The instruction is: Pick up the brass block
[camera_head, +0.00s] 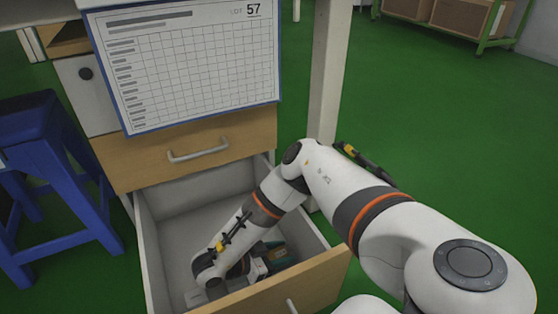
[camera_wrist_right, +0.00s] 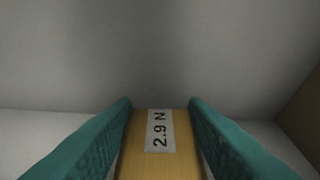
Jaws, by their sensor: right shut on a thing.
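The brass block (camera_wrist_right: 135,160) shows in the right wrist view as a yellow-brown piece with a white label reading "2.9 N". It sits between the two green fingers of my right gripper (camera_wrist_right: 160,115), which are shut on it from both sides. In the head view my right arm reaches down into the open drawer (camera_head: 165,243), and the right gripper (camera_head: 262,262) is low inside it, partly hidden by the wrist. The block cannot be made out in the head view. My left gripper is not in view.
The drawer's wooden front (camera_head: 318,282) and its side walls surround my right gripper. A closed wooden drawer (camera_head: 240,140) with a grey handle is above, with a chart board (camera_head: 200,75) over it. A blue stool (camera_head: 50,165) stands at left.

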